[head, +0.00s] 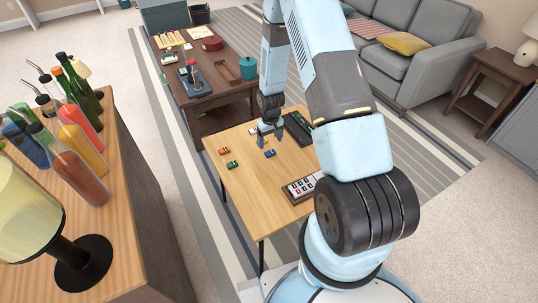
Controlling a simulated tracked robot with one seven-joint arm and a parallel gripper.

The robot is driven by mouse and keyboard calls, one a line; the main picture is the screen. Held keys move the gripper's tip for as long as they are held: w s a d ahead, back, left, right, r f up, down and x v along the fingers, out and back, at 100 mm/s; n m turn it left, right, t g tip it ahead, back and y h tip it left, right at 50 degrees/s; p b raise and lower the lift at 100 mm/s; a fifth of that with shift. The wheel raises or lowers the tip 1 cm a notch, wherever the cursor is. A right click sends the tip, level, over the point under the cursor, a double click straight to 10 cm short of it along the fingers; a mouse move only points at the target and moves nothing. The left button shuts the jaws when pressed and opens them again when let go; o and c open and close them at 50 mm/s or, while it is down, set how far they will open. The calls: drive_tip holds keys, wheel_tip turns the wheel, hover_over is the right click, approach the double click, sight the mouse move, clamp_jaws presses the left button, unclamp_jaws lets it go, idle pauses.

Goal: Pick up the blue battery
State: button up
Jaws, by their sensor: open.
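The small blue object (270,154), which I take for the blue battery, lies on the light wooden table (240,185) in the head view. My gripper (268,141) points down over the table, just behind the blue object in the picture. Its fingers are apart, and no held object shows between them. The exact height of the fingertips above the table is hard to tell. An orange object (223,151) and a green object (232,164) lie to the left of the blue one. A small pale object (252,131) lies beside the gripper.
A dark tray (303,124) lies right of the gripper, partly hidden by my arm. A dark coffee table (215,97) stands behind; a bottle-laden counter (132,190) stands left.

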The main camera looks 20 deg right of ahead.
sight(270, 152)
drive_tip(key=shift+s+a+f, duration=0.1)
drive_tip(key=shift+s+f, duration=0.05)
drive_tip(key=shift+f, duration=3)
drive_tip(key=c, duration=1.1)
drive_tip(key=shift+r, duration=0.15)
